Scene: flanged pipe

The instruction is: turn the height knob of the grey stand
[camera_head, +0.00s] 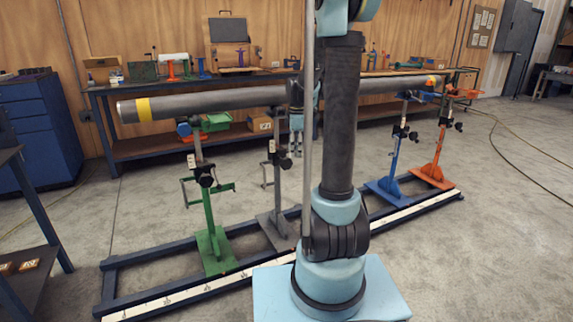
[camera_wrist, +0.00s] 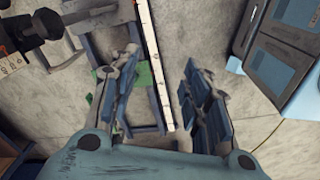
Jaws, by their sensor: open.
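The grey stand (camera_head: 277,200) stands on the floor frame under the long pipe, second from the left. Its black height knob (camera_head: 286,163) sticks out to the right of its post. My gripper (camera_head: 296,150) points down just right of this post, below the pipe and close to the knob, partly hidden by my arm. In the wrist view my gripper (camera_wrist: 158,85) has its two fingers wide apart with nothing between them. A black knob (camera_wrist: 45,25), apparently the grey stand's, shows at the upper left, outside the fingers.
The grey pipe (camera_head: 215,101) with a yellow band runs across the stands. A green stand (camera_head: 208,215) is to the left; blue (camera_head: 388,180) and orange (camera_head: 435,165) stands are to the right. A floor frame (camera_head: 150,255) carries them. A workbench (camera_head: 150,150) stands behind.

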